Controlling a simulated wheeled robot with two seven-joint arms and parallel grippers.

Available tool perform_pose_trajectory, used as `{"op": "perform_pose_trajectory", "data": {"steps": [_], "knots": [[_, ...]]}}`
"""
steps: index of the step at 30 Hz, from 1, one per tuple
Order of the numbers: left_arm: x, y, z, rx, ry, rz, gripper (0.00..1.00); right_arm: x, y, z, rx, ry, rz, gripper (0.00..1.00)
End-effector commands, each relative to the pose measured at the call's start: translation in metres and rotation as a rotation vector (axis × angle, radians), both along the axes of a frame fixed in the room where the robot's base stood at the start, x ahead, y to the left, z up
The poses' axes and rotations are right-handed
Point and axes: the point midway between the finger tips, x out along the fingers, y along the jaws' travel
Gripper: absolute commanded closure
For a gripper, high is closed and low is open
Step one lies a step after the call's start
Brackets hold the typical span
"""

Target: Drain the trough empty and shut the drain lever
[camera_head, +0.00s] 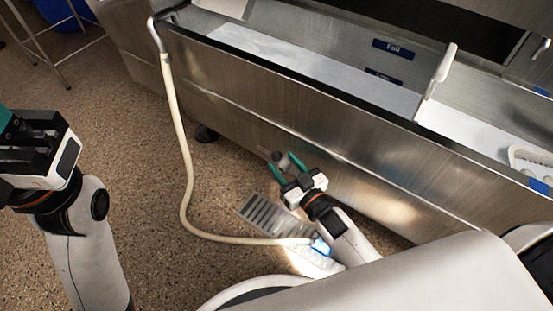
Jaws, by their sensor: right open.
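The steel trough (330,135) runs across the view, with a blue "Full" label (393,48) inside and a second label (383,77) lower down. Its bottom looks pale; I cannot tell the water level. A small grey fitting (278,157), apparently the drain lever, sticks out low on the front wall. My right gripper (287,165) is open, its teal fingers pointing at this fitting, one on either side near its end. Contact and the lever's setting are unclear. My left gripper (8,125) is at the left edge, fingers mostly cut off.
A cream hose (184,150) hangs from the trough's left end and runs along the floor to a slotted floor drain (268,214) below my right arm. A white-handled divider (436,85) stands in the trough. A white basket (530,158) is at right.

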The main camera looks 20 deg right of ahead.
Motion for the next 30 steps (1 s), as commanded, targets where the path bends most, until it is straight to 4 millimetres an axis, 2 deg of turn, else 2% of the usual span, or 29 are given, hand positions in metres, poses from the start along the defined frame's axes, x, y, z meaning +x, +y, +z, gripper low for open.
{"op": "perform_pose_trajectory", "data": {"steps": [3, 7, 19, 27, 28, 30], "knots": [[-0.004, -0.001, 0.001, 0.002, -0.029, 0.002, 0.61, 0.020, 0.006, -0.003, 0.001, -0.002, 0.001, 0.52], [-0.007, -0.001, 0.005, 0.004, -0.046, 0.003, 0.61, 0.033, 0.010, -0.002, 0.000, -0.001, 0.001, 0.52], [-0.008, -0.001, 0.008, 0.005, -0.054, 0.003, 0.61, 0.040, 0.012, 0.000, -0.001, 0.002, 0.001, 0.52], [-0.008, -0.002, 0.008, 0.005, -0.054, 0.003, 0.61, 0.040, 0.011, 0.000, -0.001, 0.002, 0.001, 0.96], [-0.008, -0.002, 0.008, 0.005, -0.054, 0.003, 0.61, 0.040, 0.011, 0.000, -0.001, 0.002, 0.001, 1.00], [-0.008, -0.002, 0.008, 0.005, -0.054, 0.003, 0.61, 0.039, 0.011, 0.000, -0.001, 0.002, 0.001, 1.00]]}}
